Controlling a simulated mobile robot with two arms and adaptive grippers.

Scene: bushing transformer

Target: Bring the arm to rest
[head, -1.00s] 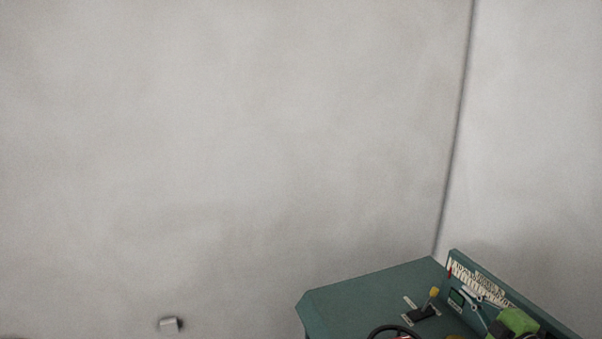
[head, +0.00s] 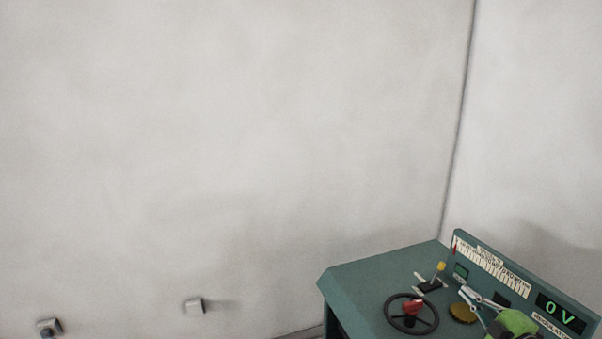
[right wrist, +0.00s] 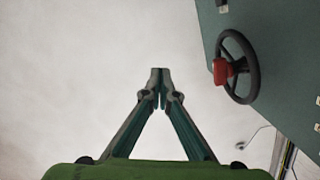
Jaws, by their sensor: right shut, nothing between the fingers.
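My right gripper (head: 468,293) shows at the lower right of the head view, with its green body and grey fingers in front of the control desk (head: 365,270). I cannot tell its exact height above the desk. In the right wrist view the fingertips (right wrist: 160,76) meet and hold nothing. Pale wall or floor lies behind them, and the desk (right wrist: 285,75) is off to the right. My left gripper is in neither current view.
The desk bears a black handwheel (head: 428,326) with a red centre, a yellow-knobbed lever (head: 440,267) and a brass disc (head: 462,313). Its panel has a display (head: 560,312) reading 0 V. The wall above is bare.

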